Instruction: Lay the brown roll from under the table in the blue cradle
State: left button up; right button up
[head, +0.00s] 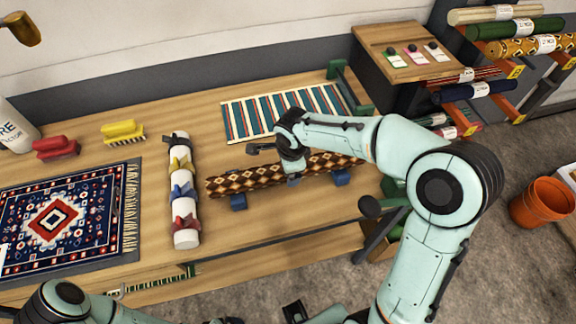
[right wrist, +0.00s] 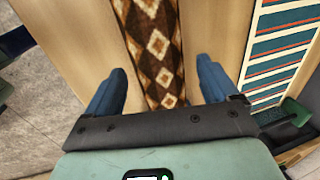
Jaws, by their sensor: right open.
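The brown roll (head: 240,181), patterned with cream diamonds, lies on the tabletop across the blue cradle (head: 238,202). One cradle block shows near the roll's left end and another (head: 341,178) toward its right end. My right gripper (head: 291,174) is over the middle of the roll, pointing down. In the right wrist view its two blue fingers (right wrist: 160,68) are apart, one on each side of the roll (right wrist: 157,45), with gaps between. My right forearm and wrist hide part of the roll in the head view. My left gripper is not in view.
A white roll with coloured ties (head: 184,215) lies left of the cradle; a striped rug (head: 280,113) lies behind it. A patterned rug (head: 60,215) and brushes (head: 120,130) are at the left. A rack of rolls (head: 515,28) and an orange bucket (head: 541,203) are at the right.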

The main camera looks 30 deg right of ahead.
jog(key=v, duration=1)
jog(key=shift+r+p, duration=0.3)
jog(key=shift+r, duration=0.05)
jog(key=shift+s, duration=0.15)
